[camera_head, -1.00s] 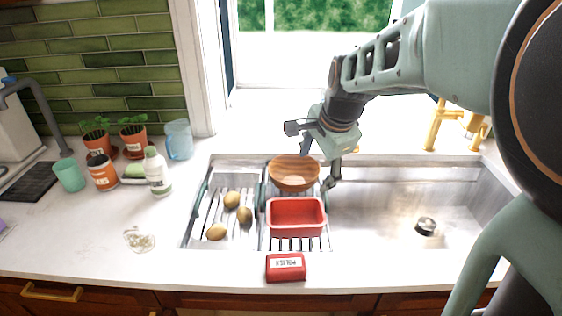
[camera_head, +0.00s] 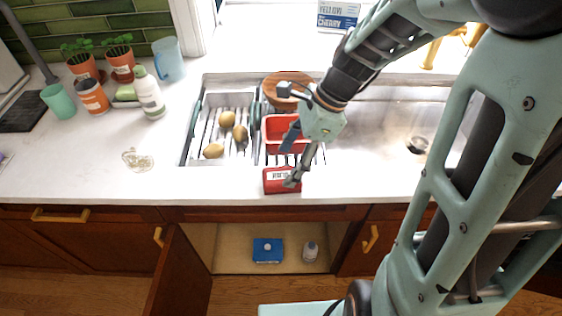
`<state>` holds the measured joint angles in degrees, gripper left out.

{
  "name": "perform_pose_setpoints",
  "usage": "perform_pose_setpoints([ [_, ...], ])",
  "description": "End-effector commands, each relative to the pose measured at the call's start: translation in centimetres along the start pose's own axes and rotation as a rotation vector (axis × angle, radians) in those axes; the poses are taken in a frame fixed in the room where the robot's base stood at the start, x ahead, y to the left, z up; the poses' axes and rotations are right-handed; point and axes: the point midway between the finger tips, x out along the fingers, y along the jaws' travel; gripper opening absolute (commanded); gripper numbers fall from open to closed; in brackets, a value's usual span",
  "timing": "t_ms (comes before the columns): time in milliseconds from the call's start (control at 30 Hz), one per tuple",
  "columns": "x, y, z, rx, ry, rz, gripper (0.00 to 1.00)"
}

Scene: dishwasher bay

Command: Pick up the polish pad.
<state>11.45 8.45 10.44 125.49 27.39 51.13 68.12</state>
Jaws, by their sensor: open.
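The polish pad (camera_head: 276,184) is a small red block with a white label. It lies on the white counter's front edge, in front of the sink. My gripper (camera_head: 292,160) is open and empty. Its fingers point down and to the left over the pad, and the lower finger overlaps the pad's right side in the picture. I cannot tell whether that finger touches the pad. The gripper hides part of the pad's right end.
A red tub (camera_head: 272,133) and a wooden bowl (camera_head: 274,93) sit in the sink just behind. Potatoes (camera_head: 239,132) lie on the rack to the left. The counter (camera_head: 80,170) left of the pad is mostly clear. Below, a cabinet stands open with a blue box (camera_head: 268,250) and a bottle (camera_head: 310,251).

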Motion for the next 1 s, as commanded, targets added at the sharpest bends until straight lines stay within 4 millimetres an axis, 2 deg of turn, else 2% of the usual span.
perform_pose_setpoints([
  [400,5.0,0.3,-0.4,0.000,0.000,0.000,0.65],
  [1000,5.5,0.3,-0.5,0.000,0.001,-0.001,0.65],
])
